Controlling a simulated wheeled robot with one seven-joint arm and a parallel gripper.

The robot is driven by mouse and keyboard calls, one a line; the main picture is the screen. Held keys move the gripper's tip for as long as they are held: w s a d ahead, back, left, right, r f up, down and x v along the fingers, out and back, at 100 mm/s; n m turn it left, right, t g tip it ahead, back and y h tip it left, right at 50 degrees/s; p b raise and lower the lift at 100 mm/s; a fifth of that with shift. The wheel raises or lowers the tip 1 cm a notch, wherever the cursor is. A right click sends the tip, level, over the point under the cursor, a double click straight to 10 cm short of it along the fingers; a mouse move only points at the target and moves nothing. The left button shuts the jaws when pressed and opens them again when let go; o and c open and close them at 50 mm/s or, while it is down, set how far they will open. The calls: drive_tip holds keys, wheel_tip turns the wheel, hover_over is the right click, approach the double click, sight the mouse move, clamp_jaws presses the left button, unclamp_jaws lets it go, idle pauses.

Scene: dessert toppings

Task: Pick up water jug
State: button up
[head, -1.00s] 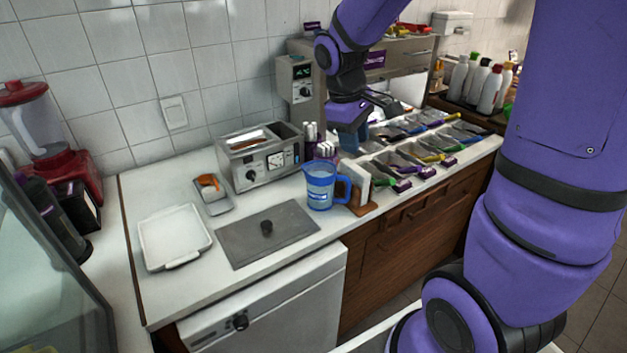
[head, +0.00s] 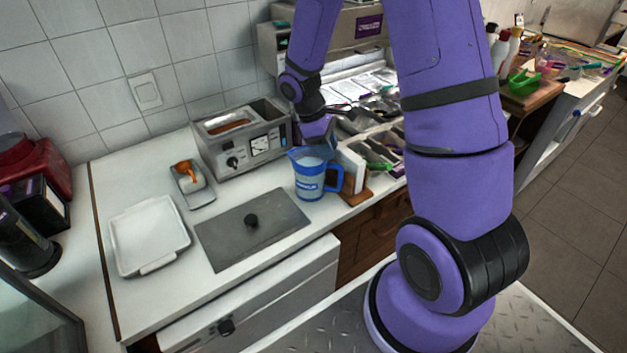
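The water jug (head: 309,180) is a clear jug with blue rim, base and handle. It stands upright on the white counter, in front of the toaster-like steel appliance, with its handle to the right. My purple arm reaches down from the top, and my gripper (head: 322,148) is just above and behind the jug's right side. The fingers are small and partly hidden, so I cannot tell their opening or whether they touch the jug.
A steel appliance (head: 243,142) stands behind the jug. A wooden holder with white cards (head: 351,172) is close at its right. A grey lid (head: 270,240) and white tray (head: 125,236) lie to the left. Topping bins (head: 379,146) are at the right.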

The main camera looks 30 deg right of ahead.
sight(335, 163)
drive_tip(key=shift+x, duration=3.05)
clamp_jaws()
